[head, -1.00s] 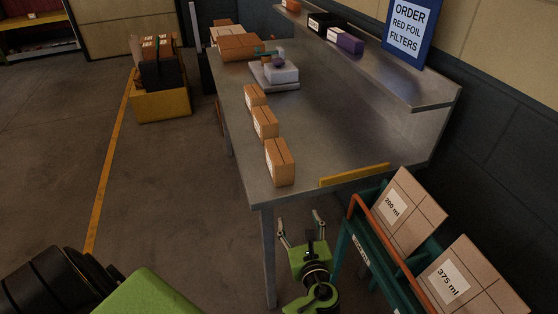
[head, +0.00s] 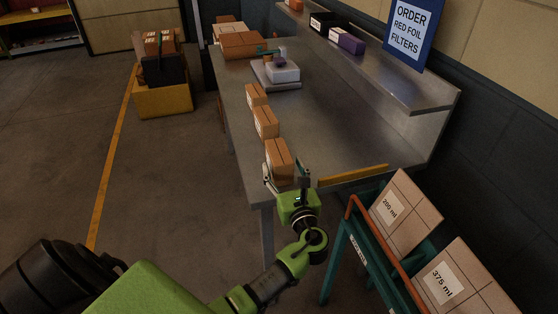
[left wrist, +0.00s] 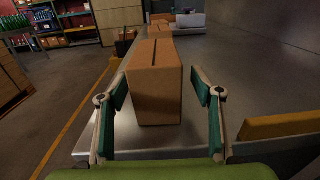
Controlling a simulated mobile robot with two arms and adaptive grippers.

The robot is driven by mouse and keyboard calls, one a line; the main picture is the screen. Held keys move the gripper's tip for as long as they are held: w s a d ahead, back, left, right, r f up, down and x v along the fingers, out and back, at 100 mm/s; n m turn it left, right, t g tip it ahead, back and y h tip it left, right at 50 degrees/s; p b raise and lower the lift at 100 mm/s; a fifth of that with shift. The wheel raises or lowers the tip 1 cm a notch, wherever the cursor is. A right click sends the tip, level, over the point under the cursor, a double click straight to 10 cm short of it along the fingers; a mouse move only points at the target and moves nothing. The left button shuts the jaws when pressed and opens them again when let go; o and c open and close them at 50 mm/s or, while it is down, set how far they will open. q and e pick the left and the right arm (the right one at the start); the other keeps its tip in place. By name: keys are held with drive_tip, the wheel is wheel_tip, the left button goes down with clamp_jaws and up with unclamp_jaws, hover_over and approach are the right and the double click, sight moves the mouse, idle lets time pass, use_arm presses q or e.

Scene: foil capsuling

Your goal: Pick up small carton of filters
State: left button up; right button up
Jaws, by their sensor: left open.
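Several small brown cartons stand in a row along the left edge of the metal table. The nearest carton (head: 279,158) is upright at the near corner; it also fills the middle of the left wrist view (left wrist: 154,88). My left gripper (head: 285,172) is open at the near end of this carton. In the left wrist view its two fingers (left wrist: 158,98) stand one on each side of the carton, with a visible gap on both sides. The middle carton (head: 266,122) and the far carton (head: 256,96) stand behind. My right gripper is not in view.
A yellow strip (head: 352,175) lies along the table's near edge, right of my gripper. A teal rack with large cartons (head: 405,213) stands at the right. A scale (head: 276,73) sits farther back. The table's middle (head: 330,130) is clear.

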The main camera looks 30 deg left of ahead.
use_arm(q)
drive_tip(key=x, duration=0.4)
drive_tip(key=shift+s+a, duration=0.1)
drive_tip(key=shift+s, duration=0.05)
drive_tip(key=c, duration=1.3)
drive_tip(key=shift+c, duration=0.2)
drive_tip(key=shift+r, duration=0.15)
